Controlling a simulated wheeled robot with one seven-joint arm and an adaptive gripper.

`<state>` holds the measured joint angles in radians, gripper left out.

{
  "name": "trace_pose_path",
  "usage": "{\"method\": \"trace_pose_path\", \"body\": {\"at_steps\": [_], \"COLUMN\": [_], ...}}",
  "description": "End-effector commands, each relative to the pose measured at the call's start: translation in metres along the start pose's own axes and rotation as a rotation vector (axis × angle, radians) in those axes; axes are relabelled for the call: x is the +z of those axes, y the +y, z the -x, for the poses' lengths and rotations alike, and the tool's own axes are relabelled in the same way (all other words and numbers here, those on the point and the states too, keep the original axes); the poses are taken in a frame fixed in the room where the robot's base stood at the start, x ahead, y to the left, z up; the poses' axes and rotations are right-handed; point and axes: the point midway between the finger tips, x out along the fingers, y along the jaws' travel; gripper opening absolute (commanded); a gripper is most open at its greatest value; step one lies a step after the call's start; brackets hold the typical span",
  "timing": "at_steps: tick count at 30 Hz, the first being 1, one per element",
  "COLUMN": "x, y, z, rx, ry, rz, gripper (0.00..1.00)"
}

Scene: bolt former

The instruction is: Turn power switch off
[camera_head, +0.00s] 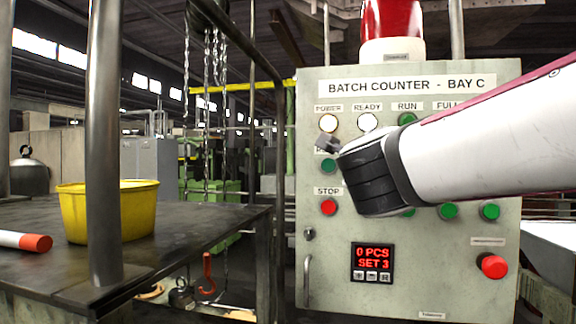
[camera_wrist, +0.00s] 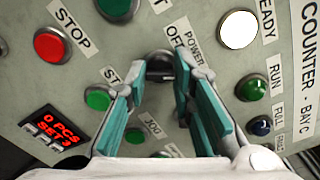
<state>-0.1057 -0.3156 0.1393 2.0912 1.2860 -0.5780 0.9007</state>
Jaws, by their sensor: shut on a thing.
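The grey-green control panel (camera_head: 400,290) reads "BATCH COUNTER - BAY C". The power switch (camera_wrist: 160,68) is a dark rotary knob beside the POWER and OFF labels in the wrist view. My gripper (camera_wrist: 159,72) has its teal-padded fingers on either side of the knob, shut on it. In the head view my gripper (camera_head: 328,145) is at the upper left of the panel, under the power lamp (camera_head: 328,123), and my wrist and fingers hide the knob. The knob's exact angle is hard to tell.
A display (camera_head: 372,263) reads "0 PCS SET 3". A red button (camera_head: 492,266) sticks out lower right. A yellow bucket (camera_head: 107,212) stands on the left table.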

Motion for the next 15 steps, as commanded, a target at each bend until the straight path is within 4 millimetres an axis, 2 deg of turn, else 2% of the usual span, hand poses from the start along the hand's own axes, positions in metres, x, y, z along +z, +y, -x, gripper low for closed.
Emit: {"method": "trace_pose_path", "body": {"at_steps": [8, 15], "x": [0.0004, 0.0001], "y": [-0.0007, -0.0010], "z": [0.0012, 0.0018], "rx": [0.002, 0.003], "ry": [0.001, 0.001], "rz": [0.110, 0.309], "gripper": [0.00, 0.00]}}
